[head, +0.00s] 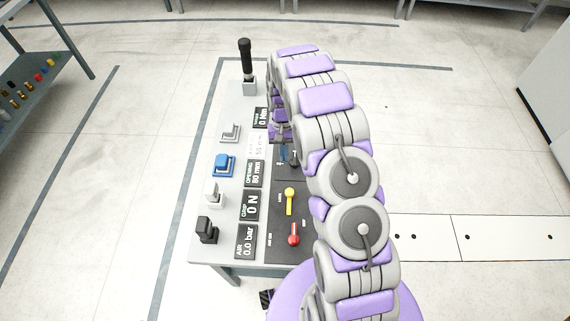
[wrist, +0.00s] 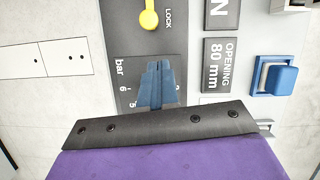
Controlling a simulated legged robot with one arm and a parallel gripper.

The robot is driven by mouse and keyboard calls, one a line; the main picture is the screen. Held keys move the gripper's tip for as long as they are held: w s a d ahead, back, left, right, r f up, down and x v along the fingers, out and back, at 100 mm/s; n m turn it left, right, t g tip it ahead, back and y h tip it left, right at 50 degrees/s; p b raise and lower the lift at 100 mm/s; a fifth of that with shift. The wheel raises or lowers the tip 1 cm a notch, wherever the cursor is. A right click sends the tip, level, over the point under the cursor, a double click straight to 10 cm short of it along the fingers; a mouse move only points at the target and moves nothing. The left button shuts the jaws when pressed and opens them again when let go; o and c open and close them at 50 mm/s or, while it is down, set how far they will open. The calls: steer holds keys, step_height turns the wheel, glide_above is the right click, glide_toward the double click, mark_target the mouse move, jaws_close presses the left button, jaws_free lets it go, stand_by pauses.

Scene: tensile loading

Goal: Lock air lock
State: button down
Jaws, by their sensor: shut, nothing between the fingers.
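A yellow lever (head: 289,200) stands on the dark panel (head: 272,248) of the bench. In the wrist view the yellow lever (wrist: 149,18) is at the top edge, partly cut off, with the word LOCK to its right. A red lever (head: 293,237) is on the same panel, nearer to me. My gripper (head: 287,157) is beyond the yellow lever, over the panel. Its blue fingers (wrist: 157,68) are shut, empty and apart from the yellow lever in the wrist view. They partly cover a marking with "bar", 6 and 5.
Left of the panel are displays, including AIR 0.0 bar (head: 246,241), and a blue switch (head: 224,164). A black-handled stick (head: 246,62) rises at the bench's far end. My arm hides the bench's right side.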

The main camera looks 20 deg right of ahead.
steer(key=w+d+m+y+b, duration=0.1)
steer(key=w+d+m, duration=0.15)
steer(key=d, duration=0.25)
steer(key=shift+m, duration=0.35)
steer(key=b+x, duration=0.1)
steer(key=x, duration=0.9)
steer(key=shift+s+a+b, duration=0.1)
steer(key=shift+s+b, duration=0.05)
steer(key=shift+b, duration=0.25)
steer(key=shift+s+a+f, duration=0.15)
steer(key=shift+s+a, duration=0.2)
steer(key=shift+s, duration=0.45)
steer(key=shift+s+a+b, duration=0.2)
steer(key=shift+s, duration=0.25)
steer(key=shift+s+a+b, duration=0.15)
steer(key=shift+s+a, duration=0.1)
steer(key=shift+s, duration=0.25)
